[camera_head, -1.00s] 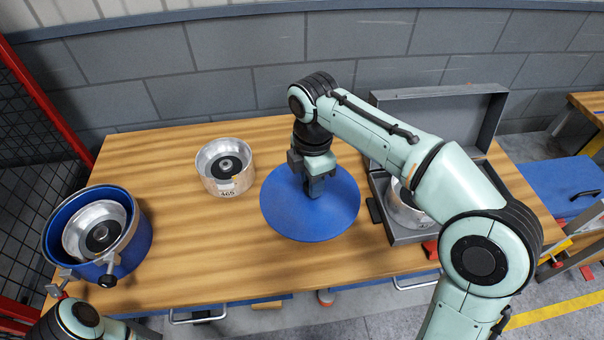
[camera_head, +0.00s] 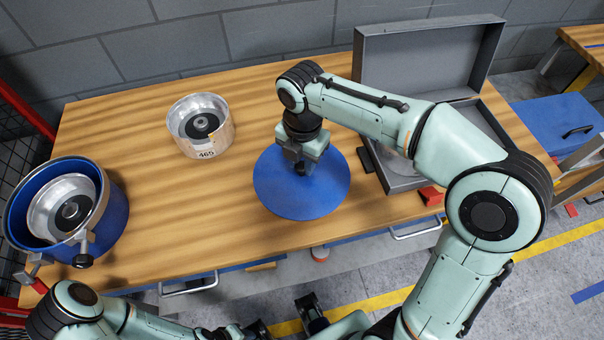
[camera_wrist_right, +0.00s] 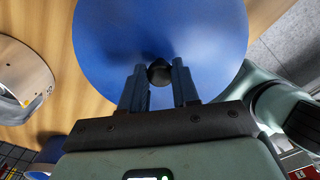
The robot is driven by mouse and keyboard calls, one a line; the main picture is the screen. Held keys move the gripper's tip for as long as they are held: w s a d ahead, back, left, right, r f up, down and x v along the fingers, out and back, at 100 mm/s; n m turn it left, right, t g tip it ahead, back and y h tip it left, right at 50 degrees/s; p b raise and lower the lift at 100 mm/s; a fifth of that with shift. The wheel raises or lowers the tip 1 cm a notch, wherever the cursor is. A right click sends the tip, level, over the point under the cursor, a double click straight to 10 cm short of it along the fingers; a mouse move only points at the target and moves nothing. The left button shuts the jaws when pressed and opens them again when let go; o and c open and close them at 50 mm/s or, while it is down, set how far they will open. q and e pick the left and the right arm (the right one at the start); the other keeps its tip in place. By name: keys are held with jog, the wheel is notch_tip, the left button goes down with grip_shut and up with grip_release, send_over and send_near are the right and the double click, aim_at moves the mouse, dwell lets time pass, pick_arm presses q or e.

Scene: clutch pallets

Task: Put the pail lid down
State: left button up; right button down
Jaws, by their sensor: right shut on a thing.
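The pail lid (camera_head: 272,190) is a round blue disc, held level over the middle of the table near its front edge. My right gripper (camera_head: 301,168) is above the lid's centre and shut on its dark knob. The right wrist view shows the black knob (camera_wrist_right: 160,72) between the two fingers, with the blue lid (camera_wrist_right: 110,30) spread beyond them. I cannot tell whether the lid touches the tabletop. The blue pail (camera_head: 112,218) stands open at the table's left end, with a metal clutch part (camera_head: 70,207) inside. My left gripper (camera_head: 310,312) shows only partly at the bottom edge.
A metal drum (camera_head: 212,141) marked 465 stands on the wooden table (camera_head: 130,115), left of the lid. An open grey case (camera_head: 405,182) is close to the lid's right, with a red block (camera_head: 430,196) beside it. Bare wood lies between pail and lid.

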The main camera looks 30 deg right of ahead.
aim_at(302, 175)
jog(key=shift+f+b, duration=0.45)
jog(key=shift+f, duration=2.25)
jog(key=shift+f, duration=0.15)
jog(key=c, duration=0.8)
grip_release()
notch_tip(302, 175, up, 12)
jog(key=shift+r+p, duration=0.15)
jog(key=shift+p, duration=1.05)
